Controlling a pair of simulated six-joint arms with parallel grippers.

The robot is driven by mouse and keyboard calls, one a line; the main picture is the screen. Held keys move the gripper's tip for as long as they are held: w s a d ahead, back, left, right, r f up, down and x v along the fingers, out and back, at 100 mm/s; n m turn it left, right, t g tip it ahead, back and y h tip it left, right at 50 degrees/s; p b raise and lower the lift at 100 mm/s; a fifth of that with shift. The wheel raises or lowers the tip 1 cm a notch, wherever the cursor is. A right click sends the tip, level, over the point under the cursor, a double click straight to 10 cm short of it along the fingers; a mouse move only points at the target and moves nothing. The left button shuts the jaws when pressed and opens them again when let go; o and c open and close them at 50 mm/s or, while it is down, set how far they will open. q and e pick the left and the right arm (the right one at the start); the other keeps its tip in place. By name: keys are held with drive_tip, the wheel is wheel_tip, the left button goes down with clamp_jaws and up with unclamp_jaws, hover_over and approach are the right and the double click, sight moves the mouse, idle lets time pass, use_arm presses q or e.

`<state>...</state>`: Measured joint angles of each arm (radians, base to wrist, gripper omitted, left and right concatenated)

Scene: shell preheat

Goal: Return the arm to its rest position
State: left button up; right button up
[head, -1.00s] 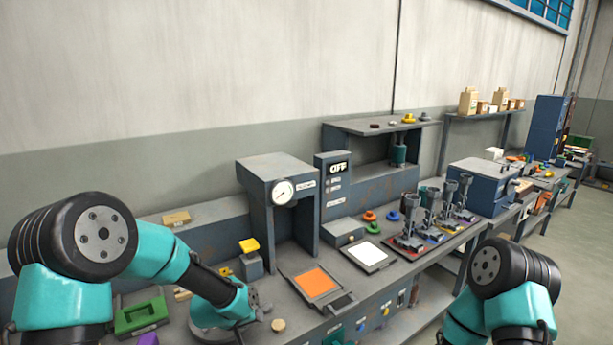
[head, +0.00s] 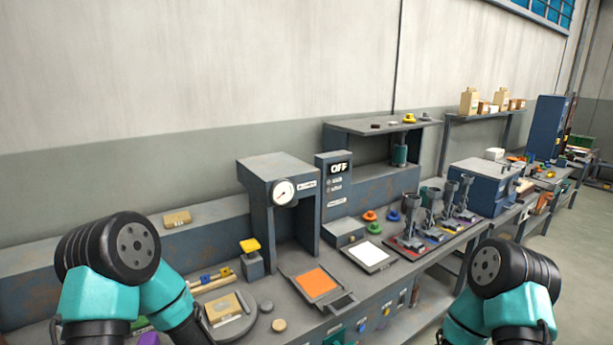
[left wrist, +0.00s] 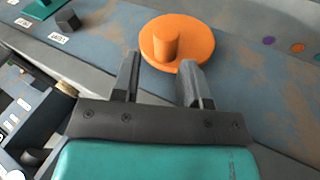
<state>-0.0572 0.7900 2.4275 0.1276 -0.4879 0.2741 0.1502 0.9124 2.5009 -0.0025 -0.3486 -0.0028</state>
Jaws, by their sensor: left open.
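My left arm (head: 118,262) is at the lower left of the head view, and its gripper is out of that frame. In the left wrist view my left gripper (left wrist: 159,64) is open, with nothing visibly held between its fingers. An orange disc with a short round knob (left wrist: 178,52) lies just beyond the fingertips on a worn blue-grey surface. My right arm (head: 512,285) is at the lower right of the head view, and its gripper is not shown.
A round grey plate (head: 250,322) bears a tan block (head: 224,308) beside my left arm. Behind stand a press with a gauge (head: 277,170) and a control box reading OFF (head: 334,185). An orange-topped plate (head: 316,282) and a white-topped plate (head: 369,256) lie in front.

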use_arm(q)
drive_tip(key=s+a+f+m+g, duration=0.3)
drive_tip(key=s+f, duration=0.4)
drive_tip(key=s, duration=0.3)
drive_tip(key=shift+s+a+f+g, duration=0.35)
drive_tip(key=shift+a+g, duration=0.15)
drive_tip(key=shift+a, duration=0.25)
